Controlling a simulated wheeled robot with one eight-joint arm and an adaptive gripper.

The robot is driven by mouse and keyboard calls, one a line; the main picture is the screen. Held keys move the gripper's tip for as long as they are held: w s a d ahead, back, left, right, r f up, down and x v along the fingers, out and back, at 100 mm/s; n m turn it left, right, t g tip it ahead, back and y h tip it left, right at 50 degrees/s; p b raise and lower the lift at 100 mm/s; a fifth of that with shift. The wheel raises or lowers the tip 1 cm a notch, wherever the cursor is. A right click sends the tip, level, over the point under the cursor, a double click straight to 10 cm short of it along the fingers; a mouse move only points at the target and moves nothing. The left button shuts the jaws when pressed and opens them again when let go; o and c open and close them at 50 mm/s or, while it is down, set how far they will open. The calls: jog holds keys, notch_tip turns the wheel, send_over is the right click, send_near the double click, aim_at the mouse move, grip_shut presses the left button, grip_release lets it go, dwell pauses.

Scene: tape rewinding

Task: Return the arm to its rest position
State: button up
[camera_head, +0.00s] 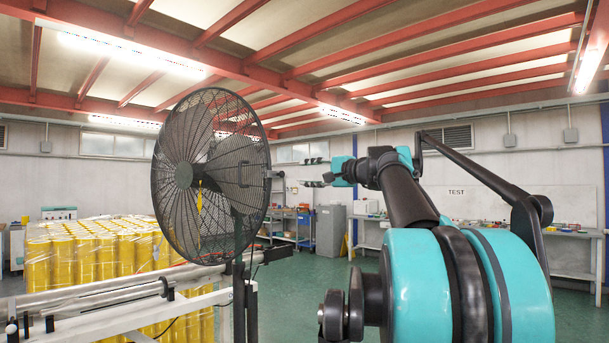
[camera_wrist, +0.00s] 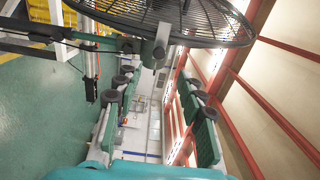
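My gripper (camera_head: 308,172) is at the middle of the head view, at the end of my raised teal and black arm, with its fingers pointing left toward the fan. In the wrist view my gripper's two fingers (camera_wrist: 158,80) stand wide apart with nothing between them, so it is open and empty. The large black stand fan (camera_head: 205,165) is left of my gripper in the head view. Its wire cage (camera_wrist: 190,18) fills the top of the wrist view, beyond the fingertips. A small yellow tag (camera_head: 200,197) hangs at its front.
Wrapped yellow rolls (camera_head: 95,255) stand at the left. A pale metal frame with rollers (camera_head: 110,305) runs before them. A grey cabinet (camera_head: 330,230) and shelves stand behind my gripper. A long workbench (camera_head: 540,230) lines the right wall. Green floor (camera_head: 310,290) is open in the middle.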

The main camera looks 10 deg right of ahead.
dwell(0.3)
jog(key=s+a+f+n+g+h, duration=0.1)
jog(key=s+a+f+n+g, duration=0.15)
jog(key=f, duration=1.05)
jog(key=s+a+f+n+g+h, duration=0.15)
jog(key=s+f, duration=0.25)
jog(key=f, duration=1)
jog(key=s+a+f+n+g+h, duration=0.1)
jog(key=s+a+f+n+g, duration=0.15)
jog(key=f, duration=1.05)
jog(key=s+d+f+n+g+h, duration=0.2)
jog(key=s+d+f+h, duration=0.1)
jog(key=s+f, duration=0.7)
jog(key=s+d+f+n+g+h, duration=0.2)
jog(key=s+f, duration=0.8)
jog(key=f, duration=0.7)
jog(key=shift+s+d+h, duration=0.25)
jog(key=shift+d+h, duration=0.2)
jog(key=shift+h, duration=0.6)
jog(key=shift+o, duration=0.3)
